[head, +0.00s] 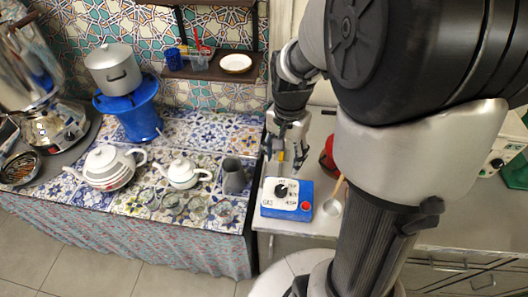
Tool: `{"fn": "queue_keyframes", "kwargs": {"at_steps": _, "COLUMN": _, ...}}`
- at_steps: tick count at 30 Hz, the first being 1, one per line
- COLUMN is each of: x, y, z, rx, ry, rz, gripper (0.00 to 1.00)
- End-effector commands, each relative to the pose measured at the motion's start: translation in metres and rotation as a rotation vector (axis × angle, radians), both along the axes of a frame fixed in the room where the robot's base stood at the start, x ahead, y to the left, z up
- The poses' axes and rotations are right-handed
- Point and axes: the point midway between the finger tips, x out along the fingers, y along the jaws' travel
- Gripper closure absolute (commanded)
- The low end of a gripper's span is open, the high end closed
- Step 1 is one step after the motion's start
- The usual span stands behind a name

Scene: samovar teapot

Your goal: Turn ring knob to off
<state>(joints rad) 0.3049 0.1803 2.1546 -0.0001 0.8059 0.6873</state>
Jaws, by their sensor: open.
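A blue box with a white top panel (270,197) sits on the metal counter near its front left corner. A black knob (281,190) is on the panel, with printed markings around it, too small to read. A red button (305,206) is at the panel's right side. My gripper (286,160) is open, pointing down, behind and above the box. It appears apart from the knob. My arm comes in from the upper right and hides much of the counter on the right.
A light cup with a wooden handle in it (332,207) stands right of the box, with a red object (328,155) behind. A grey pitcher (234,178), white teapots (184,173) and several glasses stand on the tiled table (130,205) at left. A shelf (215,72) hangs above.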

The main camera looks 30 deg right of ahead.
Motion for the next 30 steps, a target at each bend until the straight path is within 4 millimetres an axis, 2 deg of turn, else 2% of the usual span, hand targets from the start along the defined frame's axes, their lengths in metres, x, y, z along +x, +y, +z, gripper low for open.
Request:
{"fn": "queue_keyframes", "kwargs": {"at_steps": 1, "x": -0.002, "y": 0.001, "z": -0.013, "rx": 0.002, "ry": 0.006, "rz": 0.001, "gripper": 0.46}}
{"fn": "queue_keyframes", "kwargs": {"at_steps": 12, "x": -0.002, "y": 0.001, "z": -0.095, "rx": 0.001, "ry": 0.006, "rz": 0.003, "gripper": 0.46}}
{"fn": "queue_keyframes", "kwargs": {"at_steps": 18, "x": -0.001, "y": 0.001, "z": -0.132, "rx": 0.001, "ry": 0.004, "rz": 0.003, "gripper": 0.46}}
{"fn": "queue_keyframes", "kwargs": {"at_steps": 24, "x": -0.001, "y": 0.001, "z": -0.152, "rx": 0.0, "ry": 0.001, "rz": 0.003, "gripper": 0.46}}
{"fn": "queue_keyframes", "kwargs": {"at_steps": 30, "x": -0.001, "y": 0.001, "z": -0.156, "rx": 0.0, "ry": 0.001, "rz": 0.003, "gripper": 0.46}}
